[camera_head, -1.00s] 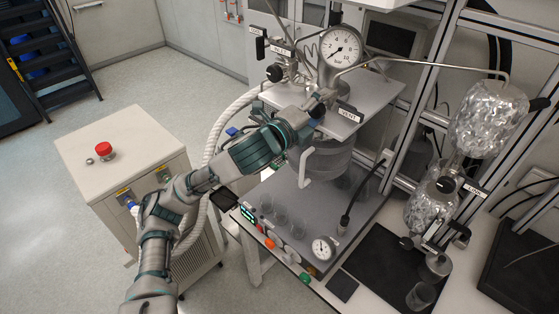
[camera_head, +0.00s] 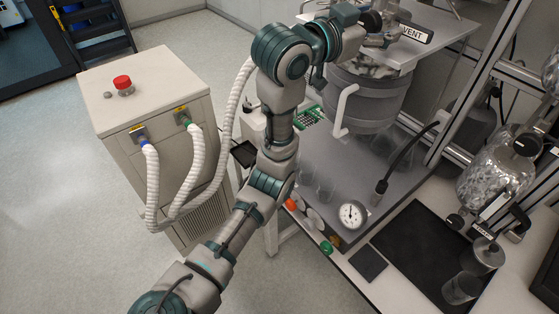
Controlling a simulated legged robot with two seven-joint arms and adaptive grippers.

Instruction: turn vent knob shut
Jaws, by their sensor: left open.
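The white VENT label (camera_head: 413,34) is at the top of the head view, on the reactor's upper plate (camera_head: 445,36). A dark rounded part (camera_head: 371,21), which looks like the vent knob, shows just left of the label. My left arm comes up from the bottom left and bends right at the top. My left gripper (camera_head: 366,20) is open at the vent fitting, its fingers small and partly hidden by my wrist. I cannot tell whether they touch the knob. My right gripper is out of view.
The grey reactor vessel (camera_head: 362,100) with a white handle (camera_head: 342,112) hangs below the plate. A small gauge (camera_head: 352,214) sits on the front panel. A cabinet (camera_head: 150,100) with a red button (camera_head: 123,84) and white hoses stands left. Glassware (camera_head: 495,180) is right.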

